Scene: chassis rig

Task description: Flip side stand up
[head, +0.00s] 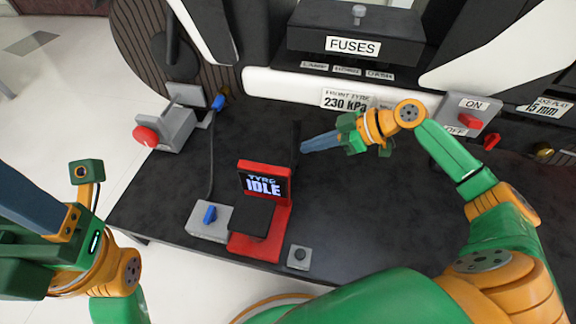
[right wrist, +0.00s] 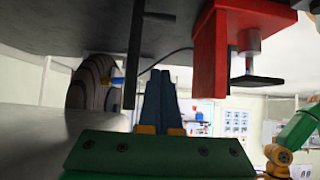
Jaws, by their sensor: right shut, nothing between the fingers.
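A thin dark bar, which looks like the side stand (head: 295,145), stands up from the black bench top just left of my right gripper's fingertips in the head view. In the right wrist view, which looks upside down, the same dark bar (right wrist: 134,55) shows left of the fingers. My right gripper (head: 304,146) is shut and empty, its blue fingers pointing left toward the bar. I cannot tell whether the tips touch it. In the right wrist view the fingers (right wrist: 160,76) lie together. My left gripper (head: 30,200) is at the left edge, away from the bench; its fingertips are cut off.
A red stand with an IDLE screen (head: 264,182) is close left of the bar. A grey box with a blue knob (head: 209,219) and a small grey button box (head: 299,257) sit in front. A FUSES box (head: 355,35) stands behind. A red-knobbed ON/OFF switch (head: 470,121) is right.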

